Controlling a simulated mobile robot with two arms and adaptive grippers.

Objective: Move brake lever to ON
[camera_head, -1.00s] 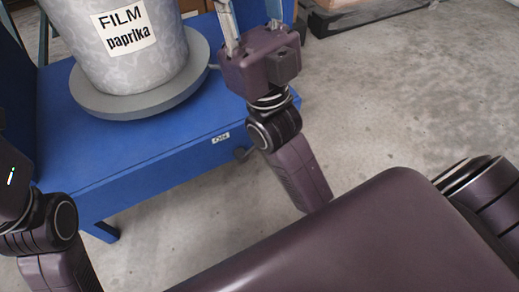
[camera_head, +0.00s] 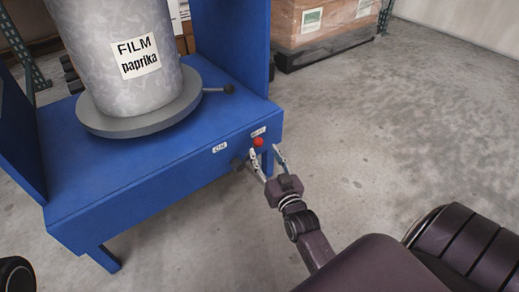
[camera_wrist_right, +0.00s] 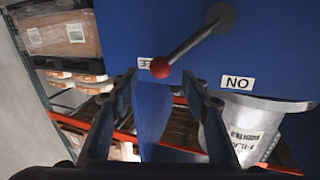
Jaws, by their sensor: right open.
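The brake lever has a red ball knob (camera_head: 258,142), a thin rod and a dark hub (camera_head: 239,162) on the front face of the blue stand. In the right wrist view, its red knob (camera_wrist_right: 160,68) is beside the partly hidden FREE label (camera_wrist_right: 145,62), away from the ON label (camera_wrist_right: 237,83). The ON label (camera_head: 219,148) is left of the knob in the head view. My right gripper (camera_head: 265,156) is open in front of the stand, with the knob near and between its fingertips; I cannot tell whether they touch. My left gripper is out of view.
A grey drum (camera_head: 128,60) labelled FILM paprika stands on a round plate (camera_head: 145,122) on the blue stand (camera_head: 150,165). A black-knobbed handle (camera_head: 229,89) sticks out beside the plate. Wrapped boxes (camera_head: 325,25) stand behind. The floor at right is clear.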

